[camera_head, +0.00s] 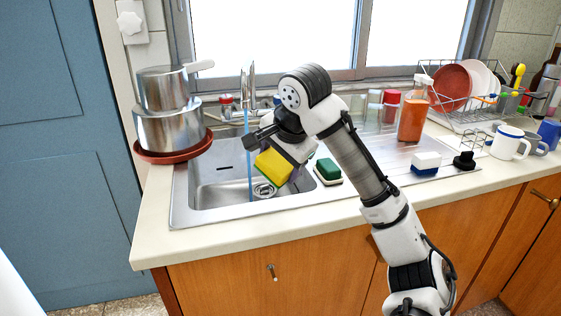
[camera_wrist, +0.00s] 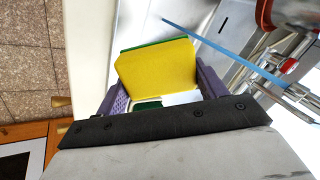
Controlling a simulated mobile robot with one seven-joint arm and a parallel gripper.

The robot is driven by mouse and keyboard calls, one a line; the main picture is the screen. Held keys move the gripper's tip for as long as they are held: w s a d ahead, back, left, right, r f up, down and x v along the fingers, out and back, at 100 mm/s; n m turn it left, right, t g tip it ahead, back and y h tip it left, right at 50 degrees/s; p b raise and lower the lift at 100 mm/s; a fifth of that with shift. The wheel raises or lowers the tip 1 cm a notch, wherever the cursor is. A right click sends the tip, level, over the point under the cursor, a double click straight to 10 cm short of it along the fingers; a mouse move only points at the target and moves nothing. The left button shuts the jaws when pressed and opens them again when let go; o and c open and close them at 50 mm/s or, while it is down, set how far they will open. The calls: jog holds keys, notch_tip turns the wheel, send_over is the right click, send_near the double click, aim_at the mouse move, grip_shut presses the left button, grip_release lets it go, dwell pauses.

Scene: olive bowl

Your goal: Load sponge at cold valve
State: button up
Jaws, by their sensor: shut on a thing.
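My gripper (camera_head: 277,153) is shut on a yellow sponge (camera_head: 272,168) with a green layer, held above the sink basin. In the wrist view the sponge (camera_wrist: 158,66) sits tilted between the two purple fingers. The faucet (camera_head: 248,82) stands behind the sink, and a thin blue water stream (camera_head: 249,150) falls from it, left of the sponge. A red-topped valve (camera_head: 226,102) is left of the spout; a red part also shows in the wrist view (camera_wrist: 277,14). I cannot make out the cold valve clearly; my arm covers part of that area.
The sink (camera_head: 180,200) has stacked pots (camera_head: 168,125) to its left. A green-and-white sponge (camera_head: 328,172), a blue-and-white sponge (camera_head: 425,163) and a black object (camera_head: 464,160) lie on the right.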

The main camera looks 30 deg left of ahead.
aim_at(271, 160)
jog(key=w+a, duration=0.1)
jog(key=a, duration=0.1)
jog(key=w+a+f, duration=0.1)
jog(key=w+a, duration=0.1)
jog(key=a, duration=0.1)
jog(key=shift+w+a+f, duration=0.15)
jog(key=shift+w+a, duration=0.15)
jog(key=w+a+f+p, duration=0.1)
jog(key=w+a+p, duration=0.2)
jog(key=a+p, duration=0.1)
jog(key=shift+w+a+f, duration=0.15)
jog(key=shift+w+a, duration=0.15)
jog(key=shift+a, duration=0.4)
jog(key=shift+d, duration=0.1)
jog(key=s+d, duration=0.1)
jog(key=d, duration=0.1)
jog(key=s+d+b, duration=0.1)
jog(key=s+d, duration=0.1)
jog(key=s+d+b, duration=0.1)
jog(key=d, duration=0.1)
jog(key=shift+s+d, duration=0.2)
jog(key=shift+d, duration=0.05)
dwell(0.4)
dwell(1.2)
